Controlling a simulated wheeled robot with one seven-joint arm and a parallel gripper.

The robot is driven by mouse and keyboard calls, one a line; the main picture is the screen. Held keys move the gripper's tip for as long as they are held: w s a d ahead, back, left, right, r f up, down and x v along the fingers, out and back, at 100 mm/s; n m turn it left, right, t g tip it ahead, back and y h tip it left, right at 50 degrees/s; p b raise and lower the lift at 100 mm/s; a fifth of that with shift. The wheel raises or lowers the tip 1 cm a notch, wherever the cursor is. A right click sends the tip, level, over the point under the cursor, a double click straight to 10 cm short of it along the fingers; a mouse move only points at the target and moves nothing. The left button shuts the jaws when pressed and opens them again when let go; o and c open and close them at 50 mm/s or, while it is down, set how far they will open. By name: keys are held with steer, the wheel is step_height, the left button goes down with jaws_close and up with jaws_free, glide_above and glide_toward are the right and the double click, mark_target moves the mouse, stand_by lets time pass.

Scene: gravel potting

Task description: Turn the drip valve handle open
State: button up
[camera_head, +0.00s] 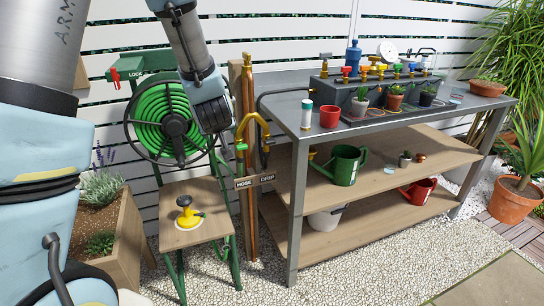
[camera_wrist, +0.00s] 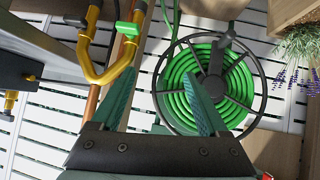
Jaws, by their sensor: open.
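A brass forked valve assembly (camera_head: 252,120) stands on a wooden post, with signs reading HOSE (camera_head: 244,183) and DRIP (camera_head: 267,178) below. The drip valve handle (camera_head: 267,143) is on the right branch, above the DRIP sign. It looks small and dark with an orange part; its exact angle is unclear. The hose-side valve has a green handle (camera_head: 241,147). In the wrist view the brass fork (camera_wrist: 105,72) and green handle (camera_wrist: 127,28) lie left of my fingers. My gripper (camera_wrist: 163,50) is open and empty, apart from both handles; in the head view it is left of the post.
A green hose reel (camera_head: 170,122) is behind my gripper. A metal workbench (camera_head: 300,112) with pots stands right of the post. A wooden stool (camera_head: 192,222) holding a yellow and black object is below. A wooden planter (camera_head: 118,240) stands at lower left.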

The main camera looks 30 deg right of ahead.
mark_target(271, 143)
steer(key=s+d+f+t+y+b, duration=0.1)
steer(key=s+d+f+t+b, duration=0.35)
steer(key=d, duration=0.35)
steer(key=s+d+f+t+b, duration=0.3)
steer(key=s+d+f+b, duration=0.15)
steer(key=d, duration=0.35)
steer(key=w, duration=0.6)
steer(key=w+d, duration=0.1)
steer(key=w, duration=0.3)
steer(key=shift+r+p, duration=0.1)
steer(key=shift+p, duration=0.25)
steer(key=shift+c, duration=0.4)
jaws_close()
